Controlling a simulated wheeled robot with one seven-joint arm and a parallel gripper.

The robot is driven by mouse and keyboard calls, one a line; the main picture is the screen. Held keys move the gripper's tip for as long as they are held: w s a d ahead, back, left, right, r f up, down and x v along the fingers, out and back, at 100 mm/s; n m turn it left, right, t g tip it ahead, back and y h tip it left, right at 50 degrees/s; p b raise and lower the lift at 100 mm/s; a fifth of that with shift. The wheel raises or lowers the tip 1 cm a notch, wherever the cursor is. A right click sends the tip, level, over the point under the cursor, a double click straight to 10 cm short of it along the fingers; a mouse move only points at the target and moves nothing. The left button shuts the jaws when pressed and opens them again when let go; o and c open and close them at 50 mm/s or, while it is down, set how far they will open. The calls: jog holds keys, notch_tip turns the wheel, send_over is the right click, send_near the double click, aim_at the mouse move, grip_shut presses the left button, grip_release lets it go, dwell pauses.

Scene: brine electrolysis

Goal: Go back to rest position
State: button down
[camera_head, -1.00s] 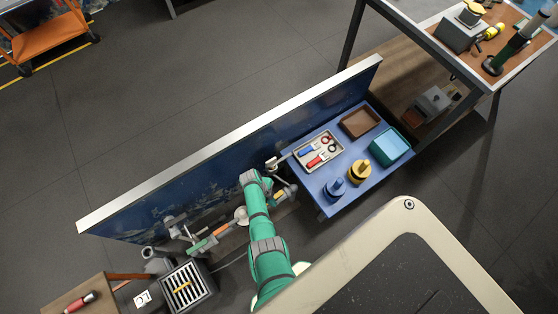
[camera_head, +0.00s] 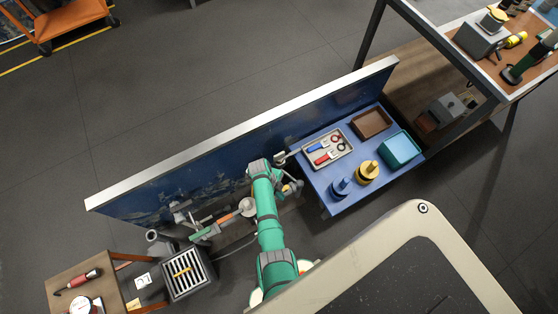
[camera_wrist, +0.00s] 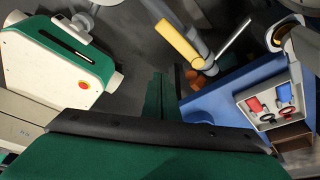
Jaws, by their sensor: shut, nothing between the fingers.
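My green arm (camera_head: 271,235) reaches from the bottom of the head view to the workbench. Its wrist end (camera_head: 260,167) is bent down near the blue panel, beside metal clamps and rods. The wrist view shows a green surface with a dark edge (camera_wrist: 150,130) filling the bottom. My white and green base (camera_wrist: 55,60), with a red button, is at its left.
A blue panel (camera_head: 330,114) stands behind the arm. A blue tabletop (camera_head: 330,183) holds a tray of red and blue tools (camera_head: 327,149), yellow (camera_head: 368,172) and blue pieces, and bins. A grilled box (camera_head: 186,279) is left of the arm.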

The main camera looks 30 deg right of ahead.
jog(key=v, duration=0.3)
jog(key=shift+d+r, duration=0.35)
jog(key=shift+r, duration=0.1)
jog(key=s+a+f+n+t+h, duration=0.1)
jog(key=s+a+n+t, duration=0.1)
jog(key=s+n+t, duration=0.5)
jog(key=s+a+r+n+t, duration=0.35)
jog(key=a+r+n, duration=0.25)
jog(key=r+n, duration=0.3)
jog(key=s+a+r+n+t+y, duration=0.1)
jog(key=a+r+n, duration=0.3)
jog(key=r, duration=0.7)
jog(key=s+a+r+n+t+y, duration=0.1)
jog(key=s+a+r+n+t, duration=0.3)
jog(key=r, duration=0.7)
jog(key=s+a+r+n+t, duration=0.2)
jog(key=a+r+n+t, duration=0.1)
jog(key=r, duration=0.9)
jog(key=shift+s+a+n+y, duration=0.25)
jog(key=shift+a+n+y, duration=0.2)
jog(key=shift+n, duration=0.65)
